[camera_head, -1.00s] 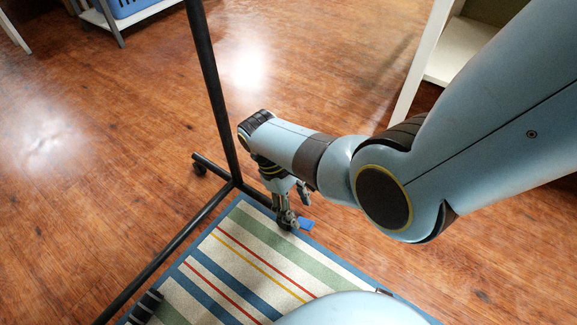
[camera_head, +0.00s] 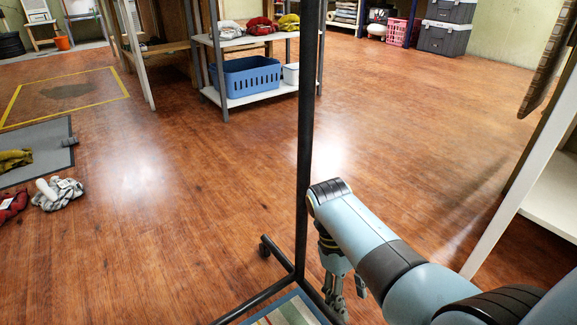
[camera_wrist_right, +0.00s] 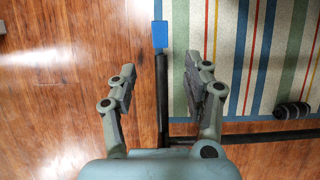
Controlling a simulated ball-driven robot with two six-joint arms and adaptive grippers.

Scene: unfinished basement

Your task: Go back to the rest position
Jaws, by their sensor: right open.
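My right gripper (camera_head: 340,297) shows low in the head view, pointing down beside the dark pole of a stand. In the right wrist view its two fingers (camera_wrist_right: 165,85) are spread wide apart, with nothing between them but the view of the floor and a dark bar below. A small flat blue piece (camera_wrist_right: 159,35) shows past the fingertips, beside the edge of the striped rug (camera_wrist_right: 240,15). My left gripper is in neither view.
The stand's dark pole (camera_head: 309,130) rises close to my right arm. A white shelf (camera_head: 550,195) is at the right. A cart with a blue basket (camera_head: 247,80) stands farther back. Clothes (camera_head: 57,193) lie at the left. The middle floor is open.

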